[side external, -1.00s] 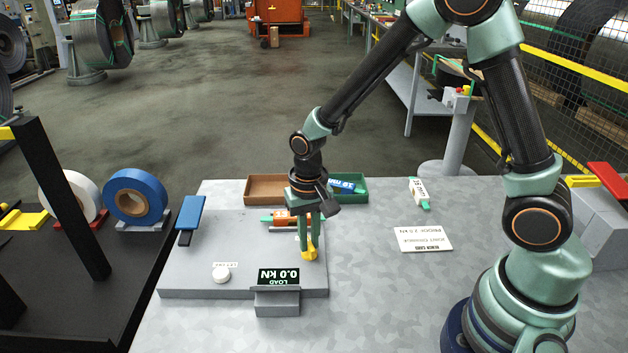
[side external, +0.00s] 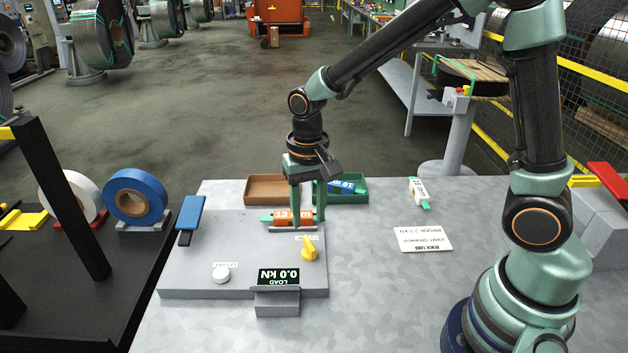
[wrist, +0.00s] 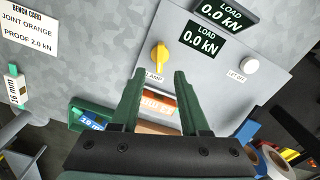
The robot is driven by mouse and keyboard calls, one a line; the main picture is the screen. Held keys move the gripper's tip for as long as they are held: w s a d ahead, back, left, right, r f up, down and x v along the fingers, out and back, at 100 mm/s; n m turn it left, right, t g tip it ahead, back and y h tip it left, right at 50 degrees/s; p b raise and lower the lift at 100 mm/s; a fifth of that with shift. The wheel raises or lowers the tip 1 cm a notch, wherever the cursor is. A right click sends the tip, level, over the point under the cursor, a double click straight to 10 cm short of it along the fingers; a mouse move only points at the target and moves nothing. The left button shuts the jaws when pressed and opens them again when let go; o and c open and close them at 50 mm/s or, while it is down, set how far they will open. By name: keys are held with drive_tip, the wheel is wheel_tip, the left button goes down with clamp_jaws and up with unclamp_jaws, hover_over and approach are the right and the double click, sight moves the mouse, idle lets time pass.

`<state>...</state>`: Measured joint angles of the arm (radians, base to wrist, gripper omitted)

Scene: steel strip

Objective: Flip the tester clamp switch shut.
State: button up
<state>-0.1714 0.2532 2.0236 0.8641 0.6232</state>
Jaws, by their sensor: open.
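The yellow tester clamp switch (side external: 310,251) stands on the right side of the grey tester plate (side external: 215,251). In the wrist view the switch (wrist: 159,60) sits just past my fingertips, above a label partly hidden by a finger. My gripper (side external: 308,224) is open and empty, behind the switch and apart from it, with its fingers over the orange piece (side external: 282,217) on the plate. The orange piece (wrist: 158,104) also shows between my fingers in the wrist view. The black load display (side external: 278,276) reads 0.0 kN at the plate's front.
A white round button (side external: 221,274) and a blue paddle (side external: 190,212) are on the plate's left. A brown tray (side external: 268,189) and a green tray (side external: 350,196) stand behind. A white card (side external: 423,239) lies at right; the bench around it is mostly clear.

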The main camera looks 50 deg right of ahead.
wheel_tip(320, 180, up, 6)
drive_tip(key=shift+f, duration=0.25)
drive_tip(key=s+d+r+n+t, duration=0.5)
drive_tip(key=s+d+r, duration=0.1)
drive_tip(key=s+r, duration=0.2)
drive_tip(key=shift+s+d+t, duration=0.15)
drive_tip(key=shift+d+t, duration=0.05)
drive_tip(key=shift+t, duration=0.1)
idle(1.1)
